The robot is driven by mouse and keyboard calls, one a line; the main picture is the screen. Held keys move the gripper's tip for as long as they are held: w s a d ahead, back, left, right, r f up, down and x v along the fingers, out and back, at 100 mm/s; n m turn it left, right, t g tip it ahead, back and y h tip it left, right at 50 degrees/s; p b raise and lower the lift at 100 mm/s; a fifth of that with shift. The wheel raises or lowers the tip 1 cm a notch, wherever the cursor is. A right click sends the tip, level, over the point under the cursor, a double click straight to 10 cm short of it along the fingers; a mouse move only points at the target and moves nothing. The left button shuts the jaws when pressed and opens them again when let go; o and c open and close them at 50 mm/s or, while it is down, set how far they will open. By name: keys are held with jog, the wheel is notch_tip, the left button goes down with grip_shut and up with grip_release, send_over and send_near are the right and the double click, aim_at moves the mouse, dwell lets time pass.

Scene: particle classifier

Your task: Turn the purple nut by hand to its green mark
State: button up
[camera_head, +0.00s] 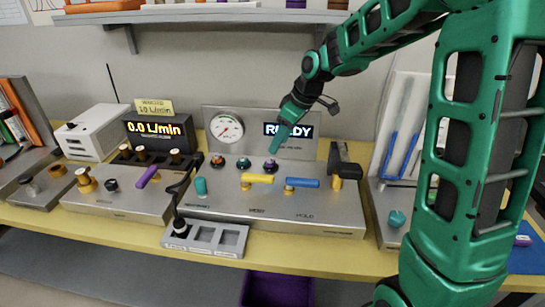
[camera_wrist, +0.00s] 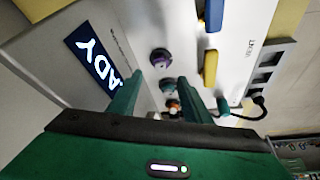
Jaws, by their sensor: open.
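The purple nut (camera_head: 270,165) is the right one of three coloured knobs in a row on the metal panel, below the READY display. In the wrist view the purple nut (camera_wrist: 161,58) lies just beyond the fingertips, roughly in line with the gap between them. My gripper (camera_head: 277,148) is above and close to the nut in the head view. In the wrist view my gripper (camera_wrist: 161,77) is open, with nothing seen held between its green fingers. I cannot make out a green mark by the nut in either view.
A teal knob (camera_head: 243,164) and an orange knob (camera_head: 217,162) stand left of the nut. Yellow (camera_head: 257,179) and blue (camera_head: 302,183) lever handles lie in front. A round gauge (camera_head: 226,128) and the READY display (camera_head: 289,130) stand behind. A black-handled fixture (camera_head: 345,165) stands to the right.

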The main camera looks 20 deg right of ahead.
aim_at(271, 159)
jog(key=x, duration=0.7)
jog(key=shift+f, duration=0.25)
jog(key=c, duration=1.1)
